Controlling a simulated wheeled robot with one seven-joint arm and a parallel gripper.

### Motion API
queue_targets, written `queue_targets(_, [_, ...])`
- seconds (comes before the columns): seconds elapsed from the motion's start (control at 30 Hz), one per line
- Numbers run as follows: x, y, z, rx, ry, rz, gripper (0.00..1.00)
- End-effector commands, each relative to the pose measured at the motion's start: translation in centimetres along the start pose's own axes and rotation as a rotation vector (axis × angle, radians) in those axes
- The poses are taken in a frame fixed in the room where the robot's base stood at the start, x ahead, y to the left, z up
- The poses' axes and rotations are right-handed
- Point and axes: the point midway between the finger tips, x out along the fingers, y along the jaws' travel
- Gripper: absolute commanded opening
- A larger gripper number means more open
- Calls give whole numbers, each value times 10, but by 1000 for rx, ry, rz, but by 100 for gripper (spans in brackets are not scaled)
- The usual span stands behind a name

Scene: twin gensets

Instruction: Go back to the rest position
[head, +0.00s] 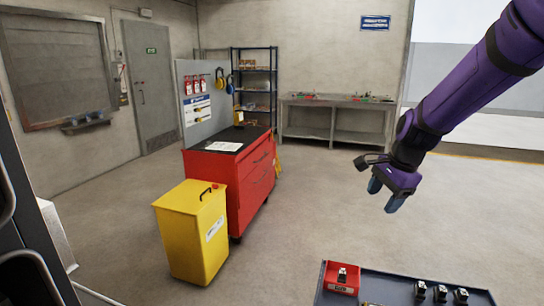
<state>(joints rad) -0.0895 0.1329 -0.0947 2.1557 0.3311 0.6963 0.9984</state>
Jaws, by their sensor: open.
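My gripper (384,198) hangs at the end of my purple arm on the right of the head view. Its two blue-grey fingertips point down with a gap between them, and nothing shows between them. It is in the air, above and beyond the dark tray-topped surface (390,290) at the bottom edge. A red bin (341,287) with a small dark and white part in it sits on that surface's left end.
Several small black and white parts (440,292) stand on the surface's right side. A yellow bin (192,232) and a red tool cabinet (255,190) stand left of centre. A workbench (335,121) and a shelf (254,85) line the back wall. The middle floor is clear.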

Motion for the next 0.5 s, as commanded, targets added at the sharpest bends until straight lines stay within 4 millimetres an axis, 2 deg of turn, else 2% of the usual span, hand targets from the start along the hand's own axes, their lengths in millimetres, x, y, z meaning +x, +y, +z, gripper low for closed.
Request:
queue_targets(0.03, [-18,9,5,-59,8,-16,61])
queue_targets(0.2, [-61,40,19,-271,39,-44,61])
queue_targets(0.5, [-122,104,43,-637,127,-73,61])
